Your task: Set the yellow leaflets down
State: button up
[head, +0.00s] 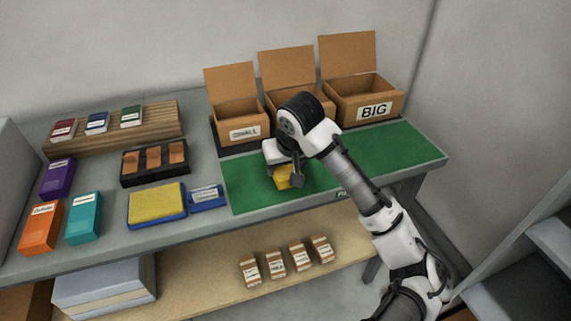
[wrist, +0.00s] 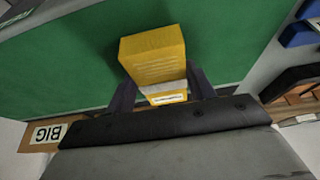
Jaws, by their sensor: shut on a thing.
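The yellow leaflets (wrist: 154,58) are a block-shaped stack with a white label band, seen between my fingers in the wrist view. In the head view the yellow leaflets (head: 282,178) show just under my gripper (head: 283,172), over the green mat (head: 390,150). My gripper also shows in the wrist view (wrist: 158,88) and is shut on the yellow leaflets, one dark finger on each side. I cannot tell whether the stack touches the mat. My wrist hides part of it in the head view.
Three open cardboard boxes stand behind the mat, one marked SMALL (head: 240,122), one marked BIG (head: 365,98), and a middle box (head: 290,75) partly hidden by my arm. Left of the mat are a yellow pad in a blue tray (head: 157,203) and a dark rack (head: 154,162). The mat's right part is clear.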

jog(key=shift+f, duration=0.2)
jog(key=o, duration=1.2)
jog(key=shift+c, duration=0.2)
jog(key=shift+r, duration=0.1)
jog(key=v, duration=1.2)
jog(key=shift+a+r, duration=0.1)
jog(key=shift+r, duration=0.05)
